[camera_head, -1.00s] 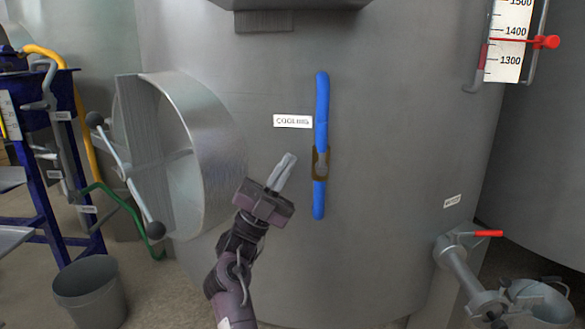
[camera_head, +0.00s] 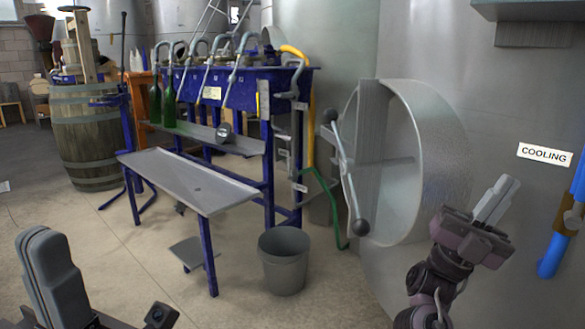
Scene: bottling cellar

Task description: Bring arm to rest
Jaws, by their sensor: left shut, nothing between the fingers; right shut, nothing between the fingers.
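My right gripper (camera_head: 495,200) is at the right of the head view, its fingers shut and empty, pointing up and to the right. It is in front of the grey tank wall, beside the round hatch and left of the blue pipe (camera_head: 569,222). My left gripper (camera_head: 45,255) is at the lower left edge, its fingers together and empty, pointing up. Its lower part is cut off by the frame. Both are apart from anything around them, as far as I can see.
A round tank hatch (camera_head: 445,150) with a handle juts out near my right gripper. A blue bottling stand (camera_head: 262,130) with green bottles (camera_head: 168,105), a grey bench (camera_head: 187,180), a grey bucket (camera_head: 284,262) and a barrel (camera_head: 85,140) stand left of it. Floor is open at front left.

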